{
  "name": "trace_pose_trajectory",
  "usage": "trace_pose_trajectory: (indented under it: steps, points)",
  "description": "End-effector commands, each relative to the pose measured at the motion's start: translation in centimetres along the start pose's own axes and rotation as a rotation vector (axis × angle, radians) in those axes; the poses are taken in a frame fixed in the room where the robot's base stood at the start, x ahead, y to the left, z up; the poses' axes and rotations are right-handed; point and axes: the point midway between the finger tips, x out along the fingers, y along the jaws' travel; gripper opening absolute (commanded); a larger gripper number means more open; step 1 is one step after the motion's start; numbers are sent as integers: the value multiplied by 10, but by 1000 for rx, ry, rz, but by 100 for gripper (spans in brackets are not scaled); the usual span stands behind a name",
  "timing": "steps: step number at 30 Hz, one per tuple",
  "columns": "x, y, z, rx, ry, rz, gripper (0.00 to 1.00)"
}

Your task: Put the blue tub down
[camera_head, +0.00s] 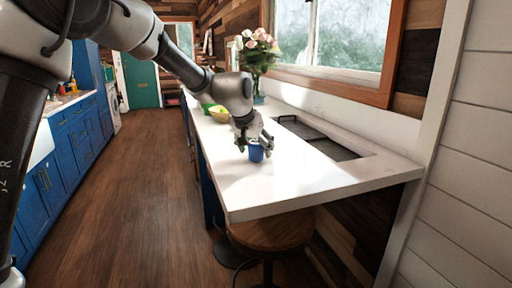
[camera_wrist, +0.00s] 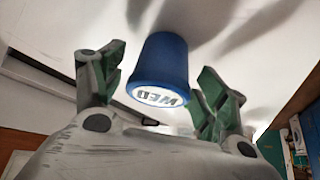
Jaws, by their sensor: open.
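The blue tub (camera_head: 256,153) stands on the white counter (camera_head: 240,190), near its left edge in the head view. In the wrist view the blue tub (camera_wrist: 158,66) shows a white round face with dark lettering. My gripper (camera_head: 256,143) is over the tub in the head view. In the wrist view my gripper (camera_wrist: 160,85) has its two green-padded fingers spread apart, one on each side of the tub. Gaps show between the fingers and the tub there.
A dark recessed tray (camera_head: 318,138) lies in the counter to the right of the tub. A yellow bowl (camera_head: 220,114) and a vase of pink flowers (camera_head: 258,58) stand farther back. A round wooden stool (camera_head: 272,232) is below the near end. The counter's near end is clear.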

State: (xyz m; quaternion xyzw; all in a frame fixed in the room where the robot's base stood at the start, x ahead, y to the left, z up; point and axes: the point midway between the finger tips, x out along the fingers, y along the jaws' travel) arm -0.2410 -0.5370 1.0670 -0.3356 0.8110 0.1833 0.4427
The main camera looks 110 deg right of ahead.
Motion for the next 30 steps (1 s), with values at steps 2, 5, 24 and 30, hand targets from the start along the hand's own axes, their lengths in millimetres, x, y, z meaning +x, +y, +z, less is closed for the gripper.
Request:
trace_pose_trajectory:
  steps: [2,5,24,30]
  points:
    - [-4,0,-2,0,2,0,73]
    - [-16,0,-2,0,4,-1,73]
    - [-121,0,-1,-1,0,-1,73]
    - [-122,-1,-1,-1,0,-1,73]
